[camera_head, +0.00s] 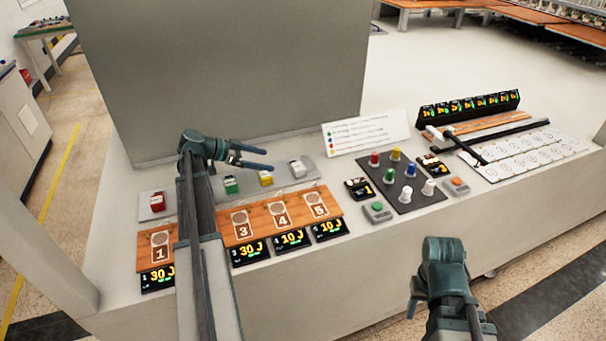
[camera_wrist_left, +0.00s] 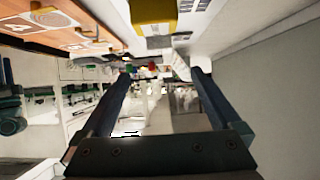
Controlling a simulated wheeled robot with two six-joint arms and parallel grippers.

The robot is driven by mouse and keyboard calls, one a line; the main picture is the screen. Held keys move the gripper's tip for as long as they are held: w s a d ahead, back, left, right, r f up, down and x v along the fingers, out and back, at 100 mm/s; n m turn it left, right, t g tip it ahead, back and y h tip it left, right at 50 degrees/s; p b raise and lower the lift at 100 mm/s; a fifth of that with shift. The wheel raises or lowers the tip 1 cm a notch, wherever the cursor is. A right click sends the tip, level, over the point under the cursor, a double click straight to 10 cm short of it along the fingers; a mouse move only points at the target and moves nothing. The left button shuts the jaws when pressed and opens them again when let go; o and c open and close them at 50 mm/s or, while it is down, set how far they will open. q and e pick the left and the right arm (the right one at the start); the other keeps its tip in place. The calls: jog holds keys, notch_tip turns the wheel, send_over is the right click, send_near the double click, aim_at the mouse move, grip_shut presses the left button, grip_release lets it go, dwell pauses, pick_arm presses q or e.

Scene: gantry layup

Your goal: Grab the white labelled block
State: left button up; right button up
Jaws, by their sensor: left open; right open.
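The white block (camera_head: 297,168) sits on the grey strip behind the wooden numbered panel, at the right end of a row with a yellow block (camera_head: 265,179), a green block (camera_head: 231,185) and a red block (camera_head: 157,203). Its label is too small to read. My left gripper (camera_head: 268,159) is open and empty, its fingers pointing right toward the white block and apart from it. In the left wrist view the open fingers (camera_wrist_left: 160,75) reach forward; a yellow block (camera_wrist_left: 153,12) shows at the top edge. A pale shape (camera_wrist_left: 180,66) near the right fingertip may be the white block. My right gripper (camera_head: 440,300) is open, low in front of the counter.
The wooden panel (camera_head: 240,228) has numbered plates and lit displays (camera_head: 290,238) in front. To the right are a dark board with coloured knobs (camera_head: 405,184), a white sign (camera_head: 366,132) and a gridded sheet (camera_head: 530,152). A large grey box (camera_head: 220,70) stands behind the blocks.

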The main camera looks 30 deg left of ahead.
pick_arm(q)
jog(key=shift+f, duration=0.1)
jog(key=b, duration=0.4)
send_near(298, 166)
jog(key=x, duration=0.3)
jog(key=shift+w+f, duration=0.1)
jog(key=shift+f, duration=0.3)
jog(key=shift+w+d+f, duration=0.2)
jog(key=shift+w+d, duration=0.2)
jog(key=shift+w, duration=0.05)
jog(key=b+x, duration=0.2)
jog(key=x, duration=0.3)
jog(key=shift+w+d+f+b, duration=0.15)
jog(key=shift+w+d+b, duration=0.05)
jog(key=shift+b, duration=0.1)
jog(key=c, duration=1.5)
jog(key=shift+r, duration=0.2)
jog(key=shift+c, duration=0.2)
